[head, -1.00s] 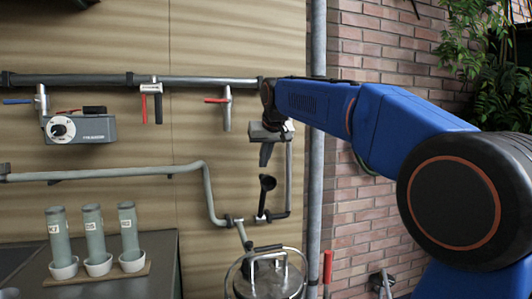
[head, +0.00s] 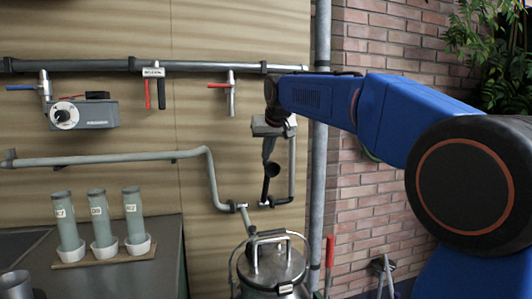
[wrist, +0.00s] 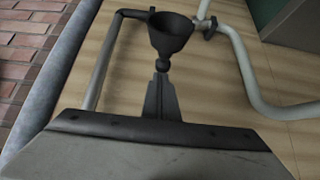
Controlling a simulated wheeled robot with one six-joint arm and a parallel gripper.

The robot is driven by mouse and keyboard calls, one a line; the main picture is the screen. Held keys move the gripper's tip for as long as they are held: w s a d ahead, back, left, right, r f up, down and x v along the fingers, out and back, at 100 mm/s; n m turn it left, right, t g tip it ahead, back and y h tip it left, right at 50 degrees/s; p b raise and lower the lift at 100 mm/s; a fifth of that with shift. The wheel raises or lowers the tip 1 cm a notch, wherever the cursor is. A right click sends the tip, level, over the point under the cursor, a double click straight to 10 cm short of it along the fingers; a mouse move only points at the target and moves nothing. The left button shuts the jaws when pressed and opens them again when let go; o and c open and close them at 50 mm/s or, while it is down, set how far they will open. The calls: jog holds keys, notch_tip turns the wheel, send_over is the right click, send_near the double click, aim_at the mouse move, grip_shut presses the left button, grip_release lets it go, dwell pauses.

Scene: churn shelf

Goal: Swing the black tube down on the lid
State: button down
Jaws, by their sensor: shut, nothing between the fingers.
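My gripper (head: 267,157) is shut and empty, pointing down at the tube's upper end. In the wrist view its dark tapered fingers (wrist: 162,78) meet the tube's outline; I cannot tell whether they touch. The lid (head: 275,266) is the round metal top of a churn below the tube, with a handle frame over it. The tube is not on the lid.
A bent grey pipe (head: 212,185) runs left of the tube and a vertical pipe (head: 319,150) stands to its right. Valves with red handles (head: 219,86) hang from the upper pipe. Several labelled cylinders (head: 100,217) stand on a counter at left.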

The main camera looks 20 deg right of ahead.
aim_at(273, 163)
jog(key=shift+s+f+t, duration=0.15)
jog(key=shift+s+t, duration=0.25)
jog(key=shift+s, duration=0.4)
jog(key=s+t, duration=0.1)
jog(key=s+f+t, duration=0.1)
jog(key=s, duration=0.1)
jog(key=s+f+t, duration=0.1)
jog(key=s, duration=0.1)
jog(key=shift+f, duration=0.15)
jog(key=s+f, duration=0.9)
jog(key=f, duration=0.4)
jog(key=shift+s, duration=0.25)
jog(key=v, duration=1.7)
jog(key=shift+s, duration=0.25)
